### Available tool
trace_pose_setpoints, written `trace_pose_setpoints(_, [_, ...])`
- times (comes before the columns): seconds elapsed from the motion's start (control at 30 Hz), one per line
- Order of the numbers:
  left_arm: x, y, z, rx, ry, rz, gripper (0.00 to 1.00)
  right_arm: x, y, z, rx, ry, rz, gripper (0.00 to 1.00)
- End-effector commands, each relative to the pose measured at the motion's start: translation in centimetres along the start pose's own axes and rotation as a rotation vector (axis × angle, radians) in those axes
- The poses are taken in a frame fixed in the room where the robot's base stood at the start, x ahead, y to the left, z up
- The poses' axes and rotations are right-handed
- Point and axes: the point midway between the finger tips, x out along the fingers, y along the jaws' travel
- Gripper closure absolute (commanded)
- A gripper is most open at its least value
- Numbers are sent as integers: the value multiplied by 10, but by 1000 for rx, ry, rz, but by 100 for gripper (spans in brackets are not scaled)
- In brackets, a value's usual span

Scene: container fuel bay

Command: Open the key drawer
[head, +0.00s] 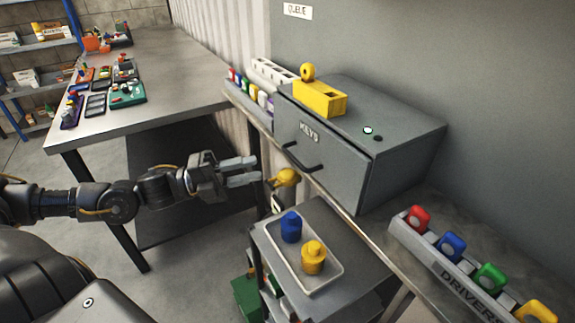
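The key drawer (322,165) is the front of a grey metal box on the wall counter, marked KEYS. Its black bar handle (300,162) is on the front face. The drawer front looks flush with the box or nearly so, with a dark seam along its top edge. My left gripper (258,169) is left of the drawer and slightly below the handle. Its two fingers are apart with nothing visible between them, pointing right, and it is not touching the handle. My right gripper is not in view.
A yellow rounded object (286,177) is just beyond my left fingertips. Below, a tray (327,279) holds blue and yellow containers. A DRIVERS rack (440,268) stands right.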

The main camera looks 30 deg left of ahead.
Motion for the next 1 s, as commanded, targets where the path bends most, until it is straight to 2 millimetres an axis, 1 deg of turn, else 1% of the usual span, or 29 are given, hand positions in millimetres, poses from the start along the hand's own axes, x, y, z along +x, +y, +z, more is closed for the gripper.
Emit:
trace_pose_setpoints(0.03, [4,1,0,4,2,-7,70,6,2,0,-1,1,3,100])
trace_pose_setpoints(0.1, [10,1,-1,6,3,-6,70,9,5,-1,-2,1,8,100])
trace_pose_setpoints(0.13, [13,-2,0,5,1,-6,70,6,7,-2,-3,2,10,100])
trace_pose_setpoints(0.27, [24,-2,1,3,-2,-6,70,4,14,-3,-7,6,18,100])
trace_pose_setpoints(0.4, [38,-2,-1,5,5,-6,70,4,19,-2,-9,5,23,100])
trace_pose_setpoints(0.47, [46,-3,0,2,0,-6,70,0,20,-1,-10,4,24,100])
trace_pose_setpoints(0.63, [65,-3,-1,3,5,-5,70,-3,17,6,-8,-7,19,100])
trace_pose_setpoints(0.73, [76,-2,0,0,1,-4,70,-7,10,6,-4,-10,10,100])
trace_pose_setpoints(0.9, [86,-1,0,1,1,-1,70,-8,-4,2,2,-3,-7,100])
trace_pose_setpoints(1.0, [89,0,-1,1,3,1,70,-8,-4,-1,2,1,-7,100])
